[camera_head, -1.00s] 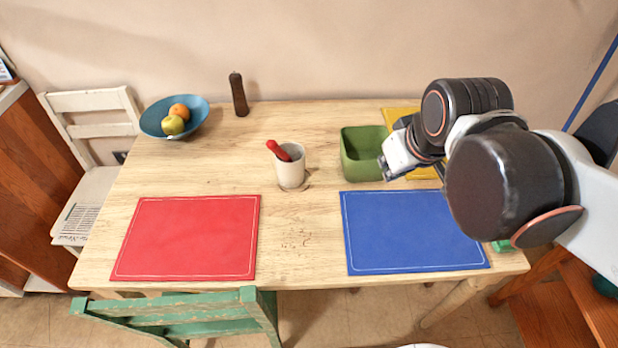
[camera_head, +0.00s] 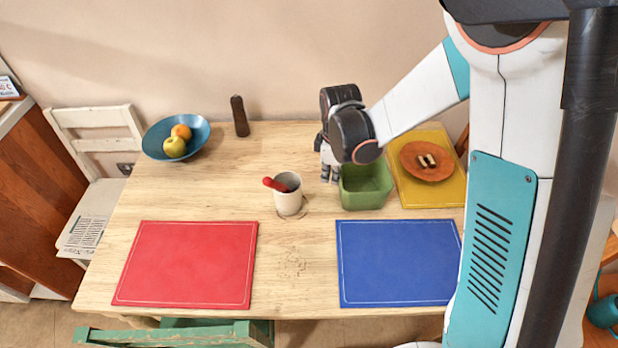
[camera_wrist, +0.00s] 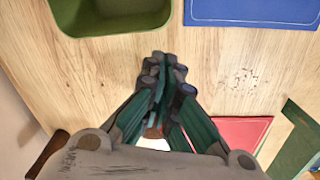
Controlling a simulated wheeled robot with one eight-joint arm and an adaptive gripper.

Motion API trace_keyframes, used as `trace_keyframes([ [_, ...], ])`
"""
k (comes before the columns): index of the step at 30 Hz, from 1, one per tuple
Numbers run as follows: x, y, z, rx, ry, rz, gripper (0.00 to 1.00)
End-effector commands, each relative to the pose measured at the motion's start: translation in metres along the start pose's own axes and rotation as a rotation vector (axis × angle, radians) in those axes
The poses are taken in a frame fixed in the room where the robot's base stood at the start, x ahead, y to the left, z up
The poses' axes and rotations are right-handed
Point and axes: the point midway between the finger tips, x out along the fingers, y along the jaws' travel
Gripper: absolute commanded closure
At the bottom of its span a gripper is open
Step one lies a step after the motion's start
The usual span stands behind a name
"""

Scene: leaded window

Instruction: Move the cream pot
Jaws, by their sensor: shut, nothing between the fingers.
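The cream pot (camera_head: 288,199) stands upright near the middle of the wooden table, with a red-handled tool (camera_head: 274,184) leaning in it. My gripper (camera_head: 329,178) is above the table just right of the pot and beside the left wall of the green bin (camera_head: 366,194). It is shut and empty, apart from the pot. In the wrist view the shut fingers (camera_wrist: 165,66) point at bare wood near the green bin (camera_wrist: 112,26). A small white and red patch shows behind the fingers, mostly hidden; it may be the pot.
A red mat (camera_head: 186,264) and a blue mat (camera_head: 398,264) lie at the front. A yellow mat (camera_head: 440,190) with an orange-brown plate (camera_head: 414,168) is at right. A blue fruit bowl (camera_head: 153,143) and a dark mill (camera_head: 240,116) stand at back left. Wood around the pot is mostly free.

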Motion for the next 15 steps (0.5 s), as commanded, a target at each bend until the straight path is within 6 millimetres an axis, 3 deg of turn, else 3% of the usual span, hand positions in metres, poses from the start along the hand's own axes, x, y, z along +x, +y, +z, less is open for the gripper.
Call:
trace_keyframes([
  [4,0.025,0.000,-0.011,-0.094,-0.019,-0.037,1.00],
  [15,0.061,-0.004,-0.014,-0.151,-0.029,-0.060,1.00],
])
